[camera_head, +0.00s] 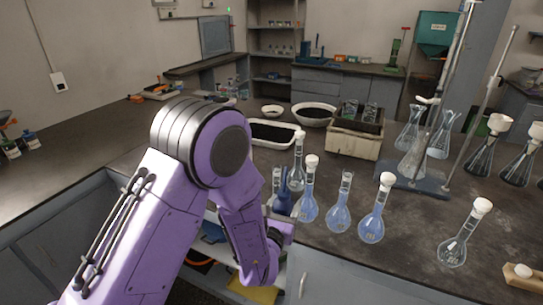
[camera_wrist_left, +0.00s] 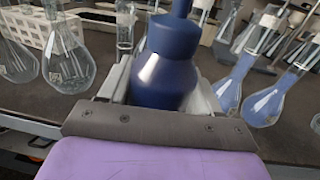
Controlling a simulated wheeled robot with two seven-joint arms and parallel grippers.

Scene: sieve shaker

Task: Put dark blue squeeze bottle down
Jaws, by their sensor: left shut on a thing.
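The dark blue squeeze bottle (camera_wrist_left: 165,68) is upright between the fingers of my left gripper (camera_wrist_left: 163,88), which is shut on it. In the head view the bottle (camera_head: 284,192) shows just past my purple left arm, at the bench's front edge among glass flasks. My arm hides most of the gripper there. I cannot tell whether the bottle's base touches the bench (camera_head: 390,258). My right gripper is not in view.
Several white-stoppered flasks with pale blue liquid (camera_head: 308,205) stand close right of the bottle. A clear flask (camera_head: 461,238) is farther right. A white tray of dark material (camera_head: 272,135) and a beige box (camera_head: 355,138) stand behind. Bench space between the clear flask and the others is bare.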

